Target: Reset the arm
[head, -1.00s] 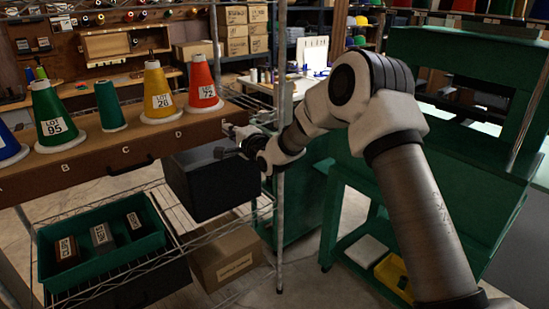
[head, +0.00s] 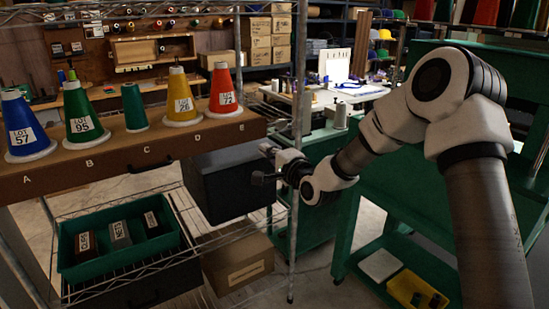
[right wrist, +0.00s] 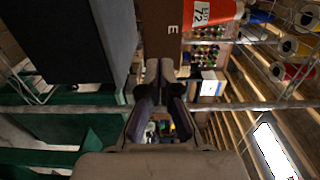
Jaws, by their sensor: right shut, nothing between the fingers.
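My right gripper (head: 266,162) is shut and empty. It is at the right end of the wire rack, in front of the right edge of a dark grey box (head: 228,188). In the right wrist view its fingers (right wrist: 159,72) meet, with nothing between them. The grey box (right wrist: 80,42) fills the upper left there, apart from the fingers. My right arm reaches in from the lower right, bent at the elbow. My left gripper is not in view.
A brown shelf board (head: 105,163) holds several thread cones, with the red cone (head: 225,90) nearest my gripper. A rack post (head: 297,150) stands close by my right wrist. A green tray (head: 118,240) sits lower left. A green cabinet (head: 490,165) stands behind my arm.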

